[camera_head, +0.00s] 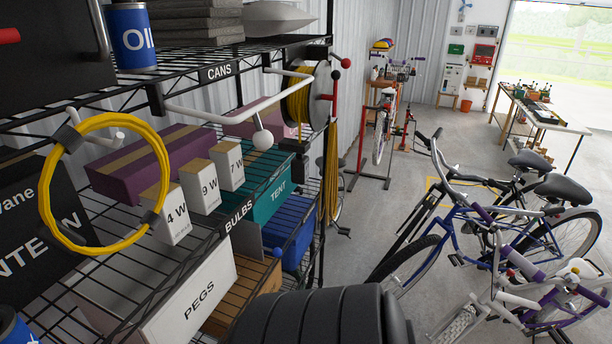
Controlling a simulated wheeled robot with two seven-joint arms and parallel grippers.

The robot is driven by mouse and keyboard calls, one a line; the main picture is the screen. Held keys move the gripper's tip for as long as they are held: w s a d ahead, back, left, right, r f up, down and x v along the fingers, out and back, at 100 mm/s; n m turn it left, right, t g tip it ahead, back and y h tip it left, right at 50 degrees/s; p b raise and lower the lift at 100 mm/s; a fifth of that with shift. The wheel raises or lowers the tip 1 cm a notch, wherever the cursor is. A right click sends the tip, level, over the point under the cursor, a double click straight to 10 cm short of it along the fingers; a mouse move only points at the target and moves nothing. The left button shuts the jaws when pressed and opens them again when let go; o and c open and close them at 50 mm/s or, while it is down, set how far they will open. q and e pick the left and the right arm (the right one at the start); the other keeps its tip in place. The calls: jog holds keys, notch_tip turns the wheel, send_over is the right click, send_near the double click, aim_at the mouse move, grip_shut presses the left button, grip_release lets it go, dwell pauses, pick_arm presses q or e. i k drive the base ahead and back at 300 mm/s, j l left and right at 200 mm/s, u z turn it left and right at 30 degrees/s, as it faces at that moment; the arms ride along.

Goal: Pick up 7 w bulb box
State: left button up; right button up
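The 7 W bulb box (228,172) is a small white carton with a tan top. It stands upright on the wire shelf marked BULBS, at the right end of a row of three. The 9 W box (200,191) and the 4 W box (170,218) stand to its left, nearer to me. A purple box (135,172) lies behind the row. The teal TENT box (268,195) is to the right of the 7 W box. Neither of my grippers shows in this view.
A yellow cable coil (48,205) hangs in front of the shelf at the left. The PEGS box (185,305) is below. Bicycles (480,215) stand on the floor at right.

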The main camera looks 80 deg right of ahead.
aim_at(227, 156)
jog(key=z, duration=2.2)
